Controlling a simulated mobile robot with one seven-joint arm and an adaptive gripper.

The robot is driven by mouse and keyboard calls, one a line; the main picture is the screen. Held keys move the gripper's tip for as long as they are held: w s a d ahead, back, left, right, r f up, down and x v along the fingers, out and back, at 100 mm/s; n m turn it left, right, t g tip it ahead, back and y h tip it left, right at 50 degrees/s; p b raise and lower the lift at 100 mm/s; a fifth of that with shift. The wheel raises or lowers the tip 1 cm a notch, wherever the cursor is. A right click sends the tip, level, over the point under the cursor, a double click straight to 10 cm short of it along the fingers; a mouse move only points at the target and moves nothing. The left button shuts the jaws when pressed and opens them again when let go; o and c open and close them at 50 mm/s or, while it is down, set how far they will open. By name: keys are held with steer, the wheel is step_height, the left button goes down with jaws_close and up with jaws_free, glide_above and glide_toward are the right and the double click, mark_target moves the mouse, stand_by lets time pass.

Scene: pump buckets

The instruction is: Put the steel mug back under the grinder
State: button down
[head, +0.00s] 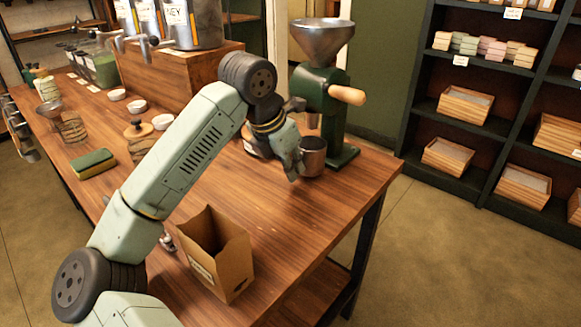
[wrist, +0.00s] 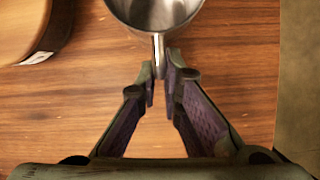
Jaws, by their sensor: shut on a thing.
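The steel mug (head: 313,158) is beside the green grinder (head: 322,95), to the left of its base foot and close to it, upright. My gripper (head: 297,168) is at the mug's near left side in the head view, partly hiding it. In the wrist view the mug (wrist: 155,12) is cut off by the top edge, and its handle (wrist: 158,45) points down toward me. My gripper (wrist: 161,78) has its fingertips closed on that handle. I cannot tell whether the mug's bottom touches the table.
An open cardboard box (head: 218,258) stands on the wooden table (head: 290,235) near its front edge. A sponge (head: 93,163) and small bowls lie left. A round wooden thing (wrist: 20,30) is left of the mug in the wrist view. The table's right edge is near the grinder.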

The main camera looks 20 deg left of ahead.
steer(key=shift+f, duration=0.55)
steer(key=shift+f, duration=0.15)
steer(key=c, duration=1.8)
jaws_free()
steer(key=shift+o, duration=0.2)
steer(key=shift+r, duration=0.2)
steer(key=v, duration=1.2)
steer(key=shift+b, duration=0.45)
